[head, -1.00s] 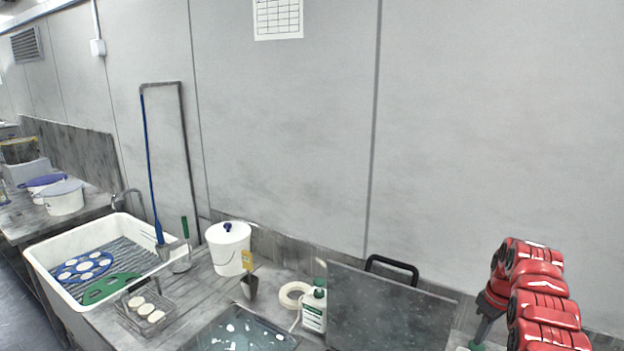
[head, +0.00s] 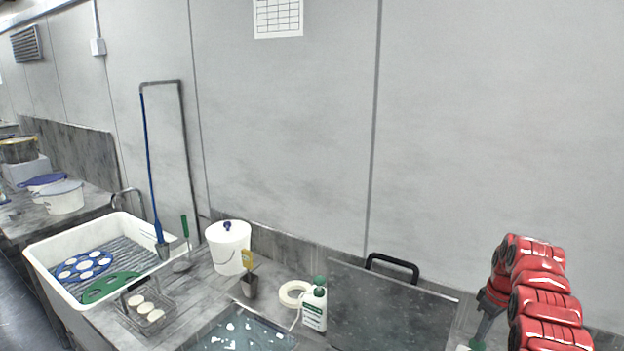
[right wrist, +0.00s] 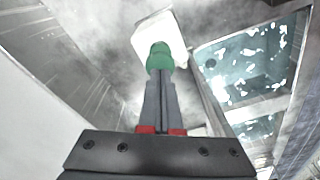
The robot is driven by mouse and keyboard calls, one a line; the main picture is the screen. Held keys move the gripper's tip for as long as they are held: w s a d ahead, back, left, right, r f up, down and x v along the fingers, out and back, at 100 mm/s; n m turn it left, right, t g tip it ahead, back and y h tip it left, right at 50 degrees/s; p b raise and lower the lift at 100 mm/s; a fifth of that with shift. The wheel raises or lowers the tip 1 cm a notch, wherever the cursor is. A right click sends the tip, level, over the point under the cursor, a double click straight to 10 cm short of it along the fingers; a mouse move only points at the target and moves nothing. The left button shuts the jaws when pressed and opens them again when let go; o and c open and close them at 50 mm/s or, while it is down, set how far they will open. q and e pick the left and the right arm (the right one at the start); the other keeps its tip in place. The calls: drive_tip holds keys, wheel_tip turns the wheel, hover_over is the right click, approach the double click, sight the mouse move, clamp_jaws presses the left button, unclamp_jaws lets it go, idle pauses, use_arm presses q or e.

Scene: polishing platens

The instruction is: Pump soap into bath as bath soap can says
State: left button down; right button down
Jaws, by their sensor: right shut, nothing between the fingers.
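A white soap bottle with a green label and green top (head: 314,310) stands beside the water bath (head: 212,342), left of the dark upright panel. My left gripper is not in view.
A white ring (head: 287,298), a scoop (head: 249,286), a white lidded bucket (head: 213,248) and a wire basket (head: 165,318) crowd the counter. A wide white sink (head: 40,262) lies left.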

drive_tip(key=shift+f+b, duration=0.35)
drive_tip(key=shift+f, duration=0.35)
drive_tip(key=shift+f+b, duration=0.6)
drive_tip(key=shift+b, duration=0.05)
wheel_tip(320, 180, up, 3)
drive_tip(key=p, duration=0.3)
drive_tip(key=shift+r, duration=0.1)
drive_tip(key=shift+f, duration=0.2)
